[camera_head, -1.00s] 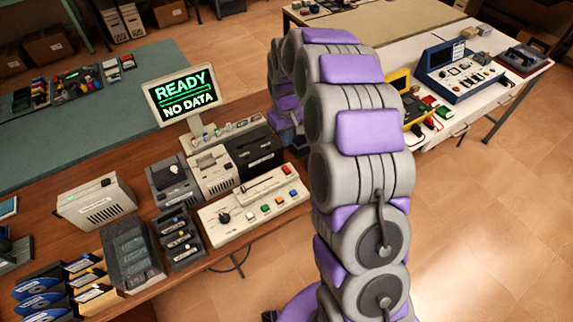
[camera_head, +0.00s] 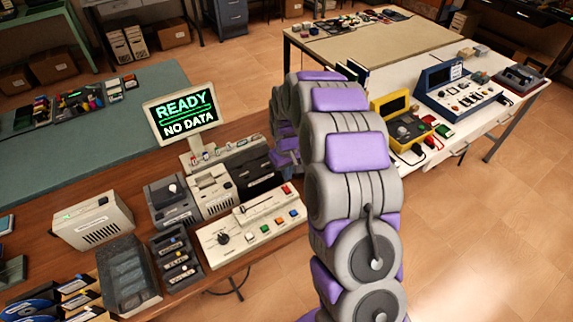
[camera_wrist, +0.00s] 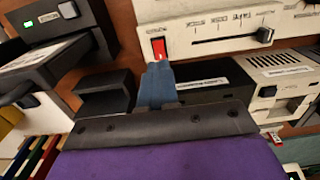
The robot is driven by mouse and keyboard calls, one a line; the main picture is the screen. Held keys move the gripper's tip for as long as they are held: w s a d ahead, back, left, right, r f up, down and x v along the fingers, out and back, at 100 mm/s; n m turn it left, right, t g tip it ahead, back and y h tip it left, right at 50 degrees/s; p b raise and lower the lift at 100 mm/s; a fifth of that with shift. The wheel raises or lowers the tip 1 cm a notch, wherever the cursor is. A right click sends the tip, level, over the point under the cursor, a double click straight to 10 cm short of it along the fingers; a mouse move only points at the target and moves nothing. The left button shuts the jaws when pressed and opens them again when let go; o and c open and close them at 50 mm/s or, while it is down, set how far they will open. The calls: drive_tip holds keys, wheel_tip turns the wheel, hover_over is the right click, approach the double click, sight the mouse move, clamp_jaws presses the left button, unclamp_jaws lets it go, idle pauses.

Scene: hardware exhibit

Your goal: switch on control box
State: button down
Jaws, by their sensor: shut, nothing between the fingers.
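The control box (camera_head: 236,236) is a cream panel at the front of the brown table, with a black knob, coloured buttons and a slider. A red rocker switch (camera_head: 286,190) sits at its right end. In the wrist view the box (camera_wrist: 205,20) appears turned round, with the red rocker (camera_wrist: 159,48) bright red and a small light spot near its lower edge. My gripper (camera_wrist: 157,76) is shut and empty, its blue fingers pointing at the rocker from just below it in that view. I cannot tell whether they touch. My arm hides the gripper in the head view.
A monitor (camera_head: 182,112) reading "READY NO DATA" stands behind the box. Cream and dark devices (camera_head: 209,190) crowd close behind and left of it. A dark open-topped unit (camera_wrist: 104,92) lies beside my fingers. Floor (camera_head: 500,230) at right is clear.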

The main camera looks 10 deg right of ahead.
sight(287, 190)
wheel_tip(287, 190, down, 6)
drive_tip(key=shift+f+b, duration=0.25)
drive_tip(key=shift+b, duration=0.4)
